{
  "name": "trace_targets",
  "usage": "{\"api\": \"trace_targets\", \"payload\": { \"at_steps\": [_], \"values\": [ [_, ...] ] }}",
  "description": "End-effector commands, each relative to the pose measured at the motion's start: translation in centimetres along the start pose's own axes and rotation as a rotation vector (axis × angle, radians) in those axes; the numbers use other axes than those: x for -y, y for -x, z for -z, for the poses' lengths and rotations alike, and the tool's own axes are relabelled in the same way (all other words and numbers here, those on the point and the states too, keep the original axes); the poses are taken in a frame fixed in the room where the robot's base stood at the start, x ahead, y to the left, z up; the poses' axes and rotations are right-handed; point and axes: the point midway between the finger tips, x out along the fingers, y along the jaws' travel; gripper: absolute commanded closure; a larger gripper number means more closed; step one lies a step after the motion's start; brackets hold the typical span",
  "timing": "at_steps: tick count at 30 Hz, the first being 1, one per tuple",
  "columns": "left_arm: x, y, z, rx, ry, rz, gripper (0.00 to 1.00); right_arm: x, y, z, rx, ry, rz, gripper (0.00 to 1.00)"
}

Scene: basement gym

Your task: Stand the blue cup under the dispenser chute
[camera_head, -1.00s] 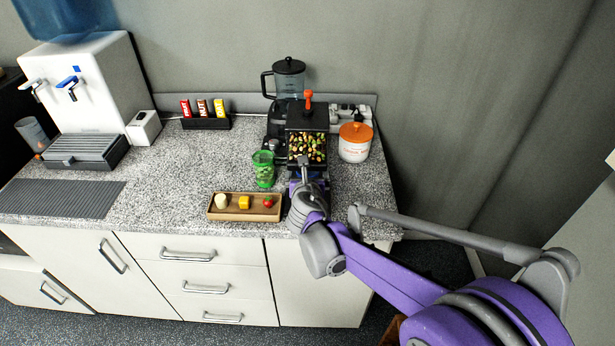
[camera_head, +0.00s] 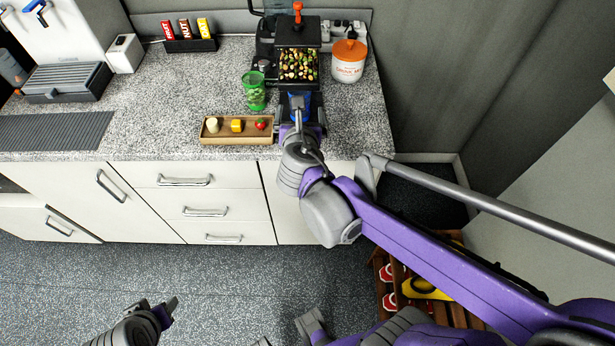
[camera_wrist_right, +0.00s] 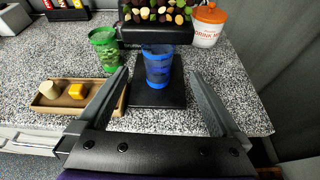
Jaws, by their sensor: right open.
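The blue cup (camera_wrist_right: 158,68) stands upright on the dispenser's black base plate (camera_wrist_right: 150,98), below the hopper, in the right wrist view. In the head view only bits of its blue (camera_head: 309,104) show behind my right gripper. The dispenser (camera_head: 298,65) has a clear hopper of mixed nuts and a red-orange knob on top; its chute is hidden. My right gripper (camera_wrist_right: 160,78) is open, with one finger to each side and in front of the cup, and no contact visible. My left gripper (camera_head: 157,312) is low at the front, over the floor, apart from the counter.
A green cup (camera_head: 254,92) stands left of the dispenser. A wooden tray (camera_head: 222,139) with small food pieces lies at the counter's front edge. A white jar with an orange lid (camera_head: 348,62) stands close on the right.

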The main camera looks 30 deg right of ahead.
Motion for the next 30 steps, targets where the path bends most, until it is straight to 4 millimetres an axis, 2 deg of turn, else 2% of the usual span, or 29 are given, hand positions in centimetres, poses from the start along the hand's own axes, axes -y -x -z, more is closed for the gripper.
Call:
{"api": "trace_targets", "payload": {
  "at_steps": [2, 5, 9, 12, 15, 18, 23, 30],
  "values": [
    [0.0, 0.0, 0.0, 0.0, 0.0, 0.0, 0.5, 1.0, 0.7, 1.1, -0.043, -0.166, 0.021, 0.0],
    [0.0, 0.0, 0.0, 0.0, 0.0, 0.0, 0.5, 2.6, 2.3, 3.8, -0.136, -0.539, 0.08, 0.0],
    [0.0, 0.0, 0.0, 0.0, 0.0, 0.0, 0.5, 4.5, 5.7, 9.1, -0.291, -1.198, 0.252, 0.0],
    [0.0, 0.0, 0.0, 0.0, 0.0, 0.0, 0.5, 4.9, 8.6, 12.9, -0.384, -1.639, 0.427, 0.0],
    [0.0, 0.0, 0.0, 0.0, 0.0, 0.0, 0.5, 4.7, 11.3, 16.0, -0.449, -2.0, 0.625, 0.0],
    [0.0, 0.0, 0.0, 0.0, 0.0, 0.0, 0.5, 4.2, 13.5, 18.1, -0.486, -2.254, 0.805, 0.0],
    [0.0, 0.0, 0.0, 0.0, 0.0, 0.0, 0.5, 3.6, 15.3, 19.7, -0.505, -2.448, 0.977, 0.0],
    [0.0, 0.0, 0.0, 0.0, 0.0, 0.0, 0.5, 3.5, 15.5, 19.8, -0.505, -2.475, 1.004, 0.0]
  ]
}}
